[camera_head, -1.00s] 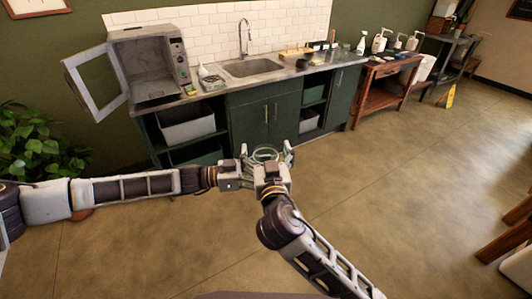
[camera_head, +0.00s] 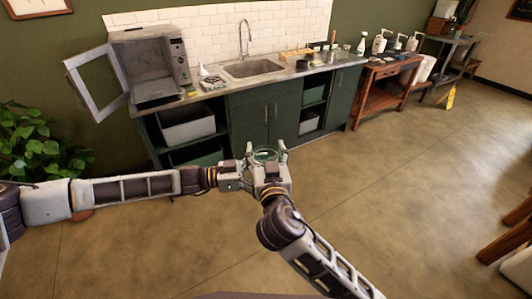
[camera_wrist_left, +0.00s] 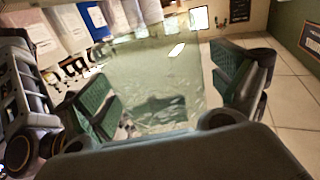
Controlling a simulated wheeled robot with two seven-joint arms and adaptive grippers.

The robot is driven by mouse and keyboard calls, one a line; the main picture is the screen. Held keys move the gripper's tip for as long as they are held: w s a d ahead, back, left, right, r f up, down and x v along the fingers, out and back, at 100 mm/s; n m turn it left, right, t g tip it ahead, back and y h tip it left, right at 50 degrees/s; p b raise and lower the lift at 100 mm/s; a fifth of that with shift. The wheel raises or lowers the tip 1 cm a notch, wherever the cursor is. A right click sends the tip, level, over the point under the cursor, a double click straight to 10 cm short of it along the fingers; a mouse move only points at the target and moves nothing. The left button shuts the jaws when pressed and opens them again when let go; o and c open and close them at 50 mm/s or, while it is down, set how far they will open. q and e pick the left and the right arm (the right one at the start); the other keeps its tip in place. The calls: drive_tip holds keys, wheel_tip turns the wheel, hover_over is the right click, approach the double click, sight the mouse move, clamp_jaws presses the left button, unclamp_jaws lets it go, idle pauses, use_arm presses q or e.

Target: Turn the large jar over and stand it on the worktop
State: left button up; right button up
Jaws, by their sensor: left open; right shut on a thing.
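The large jar is clear, greenish glass (camera_head: 264,153). It is held up in the air in front of the cabinets, its round rim showing in the head view. My right gripper (camera_head: 267,162) is shut on the jar. My left gripper (camera_head: 247,166) is at the jar's left side, open. In the left wrist view the jar's glass (camera_wrist_left: 155,75) fills the space between the green-padded fingers of my left gripper (camera_wrist_left: 160,92), which stand apart on either side of it. The grippers hide the jar's lower part in the head view, and I cannot tell which end is up.
The worktop (camera_head: 290,72) carries a sink (camera_head: 255,67) and small items; its front stretch is narrow. An oven with its door open (camera_head: 99,83) stands at the left end. A wooden table (camera_head: 390,70) with pump bottles is at right. The floor between is clear.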

use_arm(q)
drive_tip(key=shift+a, duration=0.15)
drive_tip(key=s+a, duration=0.2)
drive_tip(key=a, duration=0.9)
drive_tip(key=shift+a, duration=0.3)
drive_tip(key=shift+w, duration=0.1)
